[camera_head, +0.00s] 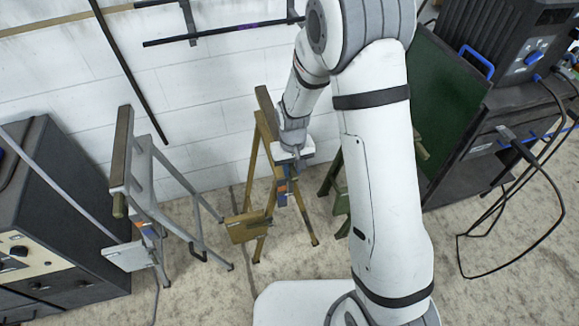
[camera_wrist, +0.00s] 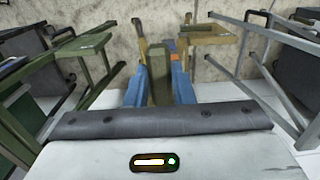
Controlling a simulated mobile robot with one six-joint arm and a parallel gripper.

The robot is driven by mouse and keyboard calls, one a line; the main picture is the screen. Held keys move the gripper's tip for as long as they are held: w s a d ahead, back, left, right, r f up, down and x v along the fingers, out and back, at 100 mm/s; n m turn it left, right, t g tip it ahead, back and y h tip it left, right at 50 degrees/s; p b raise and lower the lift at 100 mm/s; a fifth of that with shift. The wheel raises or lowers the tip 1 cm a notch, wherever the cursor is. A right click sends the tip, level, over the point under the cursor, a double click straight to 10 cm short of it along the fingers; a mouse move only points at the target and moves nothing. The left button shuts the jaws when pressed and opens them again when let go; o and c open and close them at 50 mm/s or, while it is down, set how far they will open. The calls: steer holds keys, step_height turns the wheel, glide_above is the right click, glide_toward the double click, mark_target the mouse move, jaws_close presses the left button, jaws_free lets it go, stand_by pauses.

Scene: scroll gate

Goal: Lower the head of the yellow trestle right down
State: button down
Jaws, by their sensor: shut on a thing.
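The yellow trestle (camera_head: 257,165) stands in the middle of the head view against the white wall, legs spread, with a low yellow plate (camera_head: 247,227). Its brown-topped head (camera_head: 265,105) is raised above the legs; its near end is hidden by my arm. My gripper (camera_head: 287,188) is at the trestle's near side. In the wrist view my gripper's blue fingers (camera_wrist: 159,88) are shut on an olive grip (camera_wrist: 158,72), which looks like part of the yellow trestle. The yellow plate also shows in the wrist view (camera_wrist: 205,36).
A green trestle (camera_head: 333,180) stands close on the right, partly behind my arm. Dark equipment (camera_head: 510,50) and loose cables (camera_head: 490,215) are at the right.

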step_height(320, 180, down, 8)
steer(key=b, duration=0.5)
steer(key=shift+s, duration=0.15)
steer(key=c, duration=1.3)
jaws_free()
steer(key=shift+o, duration=0.3)
steer(key=shift+r, duration=0.25)
step_height(320, 180, up, 7)
steer(key=shift+a+r, duration=0.1)
steer(key=shift+r, duration=0.1)
